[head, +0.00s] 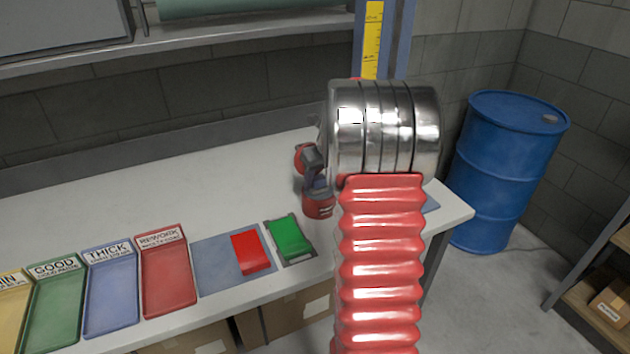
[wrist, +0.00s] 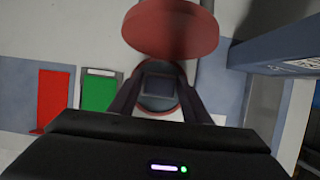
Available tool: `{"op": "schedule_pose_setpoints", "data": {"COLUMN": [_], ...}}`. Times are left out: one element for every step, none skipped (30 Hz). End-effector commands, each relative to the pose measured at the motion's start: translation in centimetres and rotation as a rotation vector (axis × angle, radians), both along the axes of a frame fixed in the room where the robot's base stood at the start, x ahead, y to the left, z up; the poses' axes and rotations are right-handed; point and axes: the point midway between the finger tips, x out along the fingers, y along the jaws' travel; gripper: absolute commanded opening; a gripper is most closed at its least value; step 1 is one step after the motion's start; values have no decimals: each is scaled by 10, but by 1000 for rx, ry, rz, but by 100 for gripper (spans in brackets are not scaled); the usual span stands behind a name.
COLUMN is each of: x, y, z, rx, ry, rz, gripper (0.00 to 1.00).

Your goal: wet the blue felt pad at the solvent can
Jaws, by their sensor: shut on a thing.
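My gripper (head: 314,172) points down over the red solvent can (head: 318,207), partly hidden behind my arm in the head view. It is shut on a dark bluish block, which I take to be the blue felt pad (wrist: 160,87), between the two dark fingers in the wrist view. The can's rim (wrist: 158,109) shows around and below the block. The block is at the can's mouth; I cannot tell whether it touches inside. The can's round red lid (wrist: 170,28) stands raised beside the mouth.
A red pad (head: 250,252) lies on a grey-blue mat (head: 212,268), beside a green pad (head: 288,238) in a holder. Labelled trays, including a red REWORK tray (head: 166,275), stand to the left. A blue post (head: 394,45) rises behind my arm. The bench's back middle is clear.

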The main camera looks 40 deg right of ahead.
Motion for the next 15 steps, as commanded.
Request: {"op": "schedule_pose_setpoints", "data": {"x": [0, 0, 0, 0, 0, 0, 0, 0, 0, 0, 0, 0, 0, 0, 0], "y": [0, 0, 0, 0, 0, 0, 0, 0, 0, 0, 0, 0, 0, 0, 0], "z": [-1, -1, -1, -1, -2, -2, -2, -3, -3, -3, -3, -4, -4, -4, -5], "rx": [0, 0, 0, 0, 0, 0, 0, 0, 0, 0, 0, 0, 0, 0, 0], "ry": [0, 0, 0, 0, 0, 0, 0, 0, 0, 0, 0, 0, 0, 0, 0], "rz": [0, 0, 0, 0, 0, 0, 0, 0, 0, 0, 0, 0, 0, 0, 0], "gripper": [25, 25, 25, 25, 25, 25, 25, 25, 25, 25, 25, 25, 25, 25, 25]}}
